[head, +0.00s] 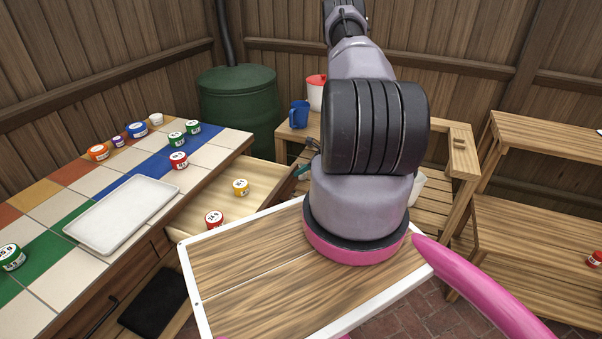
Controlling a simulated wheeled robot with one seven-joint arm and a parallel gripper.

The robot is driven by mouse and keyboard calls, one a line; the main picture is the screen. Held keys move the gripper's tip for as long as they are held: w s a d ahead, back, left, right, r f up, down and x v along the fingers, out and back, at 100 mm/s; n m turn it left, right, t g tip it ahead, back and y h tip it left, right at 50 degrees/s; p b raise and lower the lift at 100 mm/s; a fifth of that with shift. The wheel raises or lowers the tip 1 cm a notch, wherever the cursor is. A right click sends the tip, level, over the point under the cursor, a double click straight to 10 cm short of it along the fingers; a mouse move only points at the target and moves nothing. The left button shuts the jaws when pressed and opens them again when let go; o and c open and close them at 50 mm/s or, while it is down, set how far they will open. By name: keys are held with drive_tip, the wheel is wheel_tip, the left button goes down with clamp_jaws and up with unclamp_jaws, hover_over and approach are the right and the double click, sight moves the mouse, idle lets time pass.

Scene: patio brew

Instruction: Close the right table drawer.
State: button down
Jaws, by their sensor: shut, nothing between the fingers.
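The right table drawer (262,176) is pulled out from the tiled table (215,148). A yellow-lidded jar (240,187) and a red-lidded jar (214,219) are in it. My tray's rim covers part of its near side. The small dark and teal end of my gripper (303,170) shows beside the drawer's outer end, left of my large black arm joint. It is shut and holds nothing. Most of it is hidden behind my arm, and I cannot tell whether it touches the drawer front.
Several jars and a white tray (122,213) stand on the tiled table. A black item (155,302) lies low at the table's front. A green barrel (238,110) stands behind. A blue mug (299,114) is on a wooden bench. Wooden shelves (535,225) stand right.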

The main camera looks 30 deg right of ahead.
drive_tip(key=shift+w, duration=0.1)
drive_tip(key=w+a, duration=0.4)
drive_tip(key=w, duration=0.2)
drive_tip(key=w+a, duration=1)
drive_tip(key=w, duration=0.1)
drive_tip(key=shift+w, duration=0.35)
drive_tip(key=shift+s+d, duration=0.1)
drive_tip(key=shift+d, duration=0.05)
